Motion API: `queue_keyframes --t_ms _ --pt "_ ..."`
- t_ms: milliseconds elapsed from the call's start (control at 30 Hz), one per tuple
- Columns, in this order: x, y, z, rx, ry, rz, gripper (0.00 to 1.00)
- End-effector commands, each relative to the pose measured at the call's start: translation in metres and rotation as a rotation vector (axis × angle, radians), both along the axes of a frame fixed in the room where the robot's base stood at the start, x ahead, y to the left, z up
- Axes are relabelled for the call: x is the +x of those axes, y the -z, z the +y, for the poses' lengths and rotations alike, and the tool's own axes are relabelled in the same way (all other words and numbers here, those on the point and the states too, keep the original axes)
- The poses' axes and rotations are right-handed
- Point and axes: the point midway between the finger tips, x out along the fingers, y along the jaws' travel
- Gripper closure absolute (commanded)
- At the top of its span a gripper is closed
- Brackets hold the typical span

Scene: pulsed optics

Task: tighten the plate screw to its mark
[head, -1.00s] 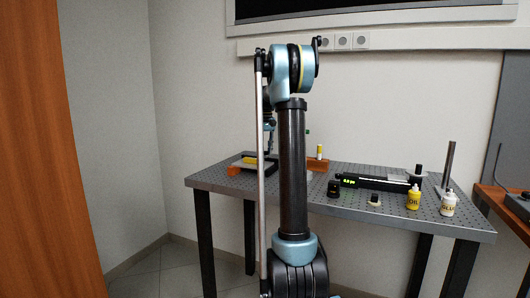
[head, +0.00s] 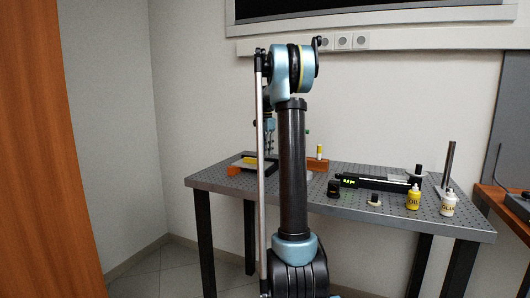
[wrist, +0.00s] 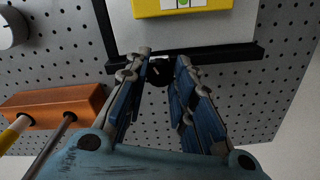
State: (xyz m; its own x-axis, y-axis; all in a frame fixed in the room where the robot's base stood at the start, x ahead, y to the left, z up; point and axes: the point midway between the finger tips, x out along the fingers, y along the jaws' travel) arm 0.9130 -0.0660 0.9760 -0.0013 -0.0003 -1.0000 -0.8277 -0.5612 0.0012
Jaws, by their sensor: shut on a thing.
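The plate screw is a dark round knob (wrist: 160,71) with a pale mark on its face, at the black edge bar of a pale plate (wrist: 190,32). My gripper (wrist: 164,60) is shut on the knob, with one finger on each side of it. In the head view my gripper (head: 270,148) is above the table's left part, partly hidden by my own arm. The mark that the screw is set against cannot be made out.
An orange block (wrist: 60,104) holding a yellow-handled tool stands to the left. An oil bottle (head: 413,198), a glue bottle (head: 448,204) and a black device with a lit display (head: 375,182) stand on the perforated table (head: 300,182).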

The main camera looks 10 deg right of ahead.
Motion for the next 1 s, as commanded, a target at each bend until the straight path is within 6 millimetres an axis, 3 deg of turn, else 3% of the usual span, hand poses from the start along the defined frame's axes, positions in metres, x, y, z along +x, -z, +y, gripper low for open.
queue_keyframes --t_ms 500,1000 --pt "0.0029 -0.0007 0.0014 0.002 0.321 -0.006 1.00" --pt "0.0031 -0.0007 0.0018 0.003 0.375 -0.006 1.00"
